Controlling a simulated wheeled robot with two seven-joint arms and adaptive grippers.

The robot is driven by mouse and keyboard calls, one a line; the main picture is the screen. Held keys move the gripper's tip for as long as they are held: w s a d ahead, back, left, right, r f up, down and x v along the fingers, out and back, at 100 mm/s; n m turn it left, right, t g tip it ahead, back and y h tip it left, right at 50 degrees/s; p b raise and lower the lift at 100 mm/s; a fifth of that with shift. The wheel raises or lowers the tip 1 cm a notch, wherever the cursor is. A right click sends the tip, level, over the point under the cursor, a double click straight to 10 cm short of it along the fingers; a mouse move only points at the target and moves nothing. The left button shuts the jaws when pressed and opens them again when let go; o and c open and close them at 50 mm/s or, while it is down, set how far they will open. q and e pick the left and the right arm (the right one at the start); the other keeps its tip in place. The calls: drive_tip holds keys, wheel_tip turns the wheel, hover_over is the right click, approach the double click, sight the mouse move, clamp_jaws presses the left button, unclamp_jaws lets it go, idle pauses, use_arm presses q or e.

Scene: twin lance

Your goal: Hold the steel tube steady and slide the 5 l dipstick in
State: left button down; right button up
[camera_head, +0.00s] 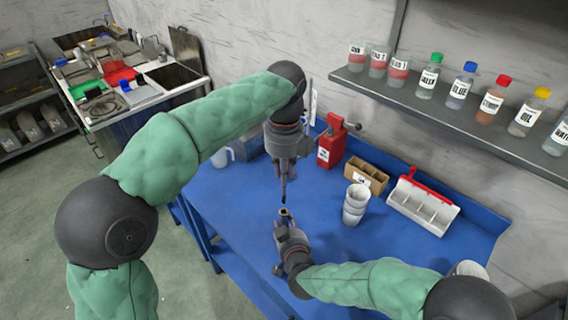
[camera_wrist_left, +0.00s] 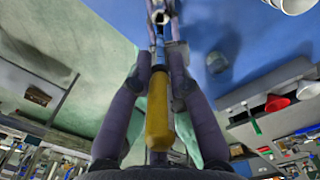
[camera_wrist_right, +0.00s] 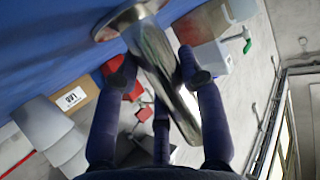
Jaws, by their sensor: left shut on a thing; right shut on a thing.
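My left gripper (camera_head: 285,178) is shut on the dipstick, pointing down from above. The dipstick's yellow handle (camera_wrist_left: 159,110) shows between the fingers in the left wrist view. Its thin dark lower end (camera_head: 284,198) shows just above the tube's mouth in the head view; I cannot tell whether they touch. My right gripper (camera_head: 284,226) is shut on the steel tube (camera_head: 285,212), which it holds above the blue table. In the right wrist view the shiny tube (camera_wrist_right: 168,80) lies between the fingers, with a wide flange at one end.
White cups (camera_head: 355,204) stand stacked on the blue table (camera_head: 240,205), right of the grippers. Behind are a red can (camera_head: 331,148), a cardboard box (camera_head: 366,176) and a white divided tray (camera_head: 422,206). A shelf of bottles (camera_head: 470,110) hangs at the right.

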use_arm(q)
drive_tip(key=shift+f, duration=0.95)
drive_tip(key=shift+f, duration=5.6)
idle(0.7)
drive_tip(key=c, duration=1.1)
unclamp_jaws()
